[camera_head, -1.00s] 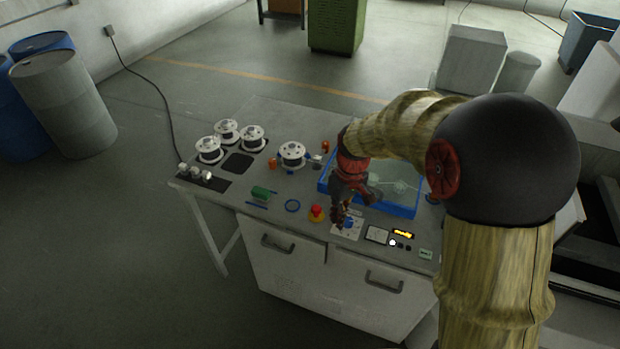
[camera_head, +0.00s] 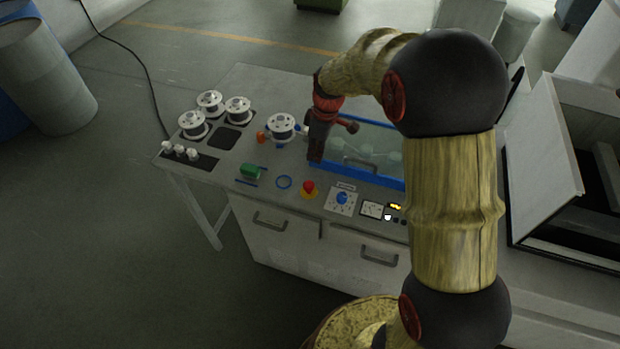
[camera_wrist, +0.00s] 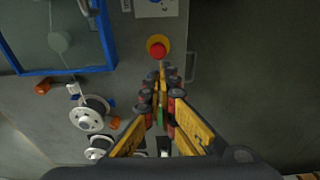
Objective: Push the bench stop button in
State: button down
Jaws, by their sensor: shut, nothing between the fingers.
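The bench stop button is a red mushroom button (camera_head: 308,187) on a yellow base near the front edge of the bench (camera_head: 222,172). In the wrist view the red button (camera_wrist: 158,50) is just beyond my fingertips. My gripper (camera_head: 315,158) points down above the bench, behind the button in the head view. In the wrist view my gripper (camera_wrist: 162,72) is shut and empty. A gap between the fingertips and the button appears, but its height is hard to tell.
A blue-framed clear tank (camera_head: 358,175) stands right of my gripper. A blue dial (camera_head: 342,198) and a meter (camera_head: 372,209) lie right of the button. Several white spools (camera_head: 281,127) stand further back.

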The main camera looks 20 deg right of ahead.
aim_at(309, 185)
jog(key=f, duration=0.4)
jog(key=a+f, duration=0.1)
jog(key=f, duration=0.4)
jog(key=w+f, duration=0.1)
jog(key=f, duration=0.4)
jog(key=shift+a, duration=0.25)
